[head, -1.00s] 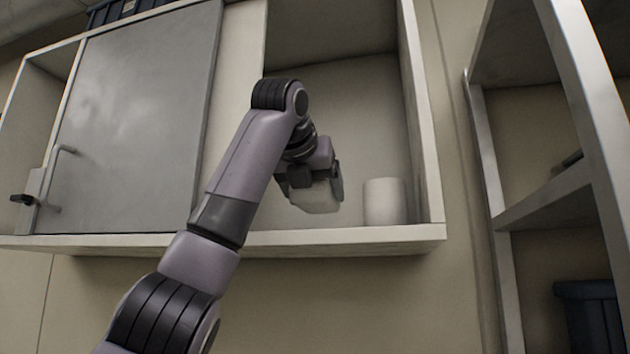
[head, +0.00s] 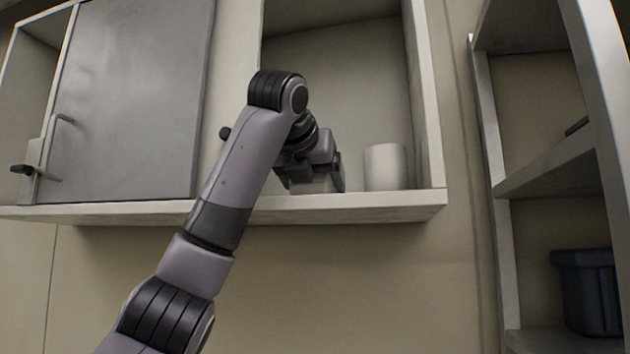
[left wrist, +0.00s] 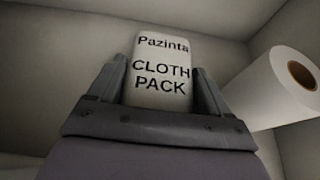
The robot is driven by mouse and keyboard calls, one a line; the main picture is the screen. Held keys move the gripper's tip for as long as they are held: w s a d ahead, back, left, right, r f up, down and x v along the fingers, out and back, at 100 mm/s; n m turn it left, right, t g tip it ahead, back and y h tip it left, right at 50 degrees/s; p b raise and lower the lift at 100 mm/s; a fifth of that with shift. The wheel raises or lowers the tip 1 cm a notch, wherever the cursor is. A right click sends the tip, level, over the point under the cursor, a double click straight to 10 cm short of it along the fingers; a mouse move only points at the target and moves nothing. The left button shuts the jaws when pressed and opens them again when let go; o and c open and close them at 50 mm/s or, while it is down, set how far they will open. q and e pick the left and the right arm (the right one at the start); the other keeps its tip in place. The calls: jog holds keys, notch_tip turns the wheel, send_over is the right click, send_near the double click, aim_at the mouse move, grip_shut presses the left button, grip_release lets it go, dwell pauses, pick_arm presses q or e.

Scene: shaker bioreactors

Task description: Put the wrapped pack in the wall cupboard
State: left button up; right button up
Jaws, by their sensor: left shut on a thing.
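The wall cupboard (head: 425,110) has an open right bay with my left gripper (head: 314,181) inside it, low over the bay floor. The gripper is shut on the wrapped pack (left wrist: 160,72), a white block marked "Pazinta CLOTH PACK", which stands between the fingers in the left wrist view. In the head view the gripper hides most of the pack; only a pale part shows low by the fingers. I cannot tell whether its underside touches the floor. My right gripper is not in view.
A white paper roll (head: 386,167) stands on the bay floor just right of my gripper; it also shows in the left wrist view (left wrist: 268,90). A grey door panel (head: 135,105) covers the cupboard's middle. An open shelf unit (head: 545,175) with a dark bin (head: 588,290) stands at right.

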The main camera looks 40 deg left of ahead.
pick_arm(q)
jog(key=shift+f+b, duration=0.4)
jog(key=shift+f, duration=0.15)
jog(key=o, duration=1)
jog(key=shift+b+v, duration=0.55)
jog(key=shift+v, duration=3.1)
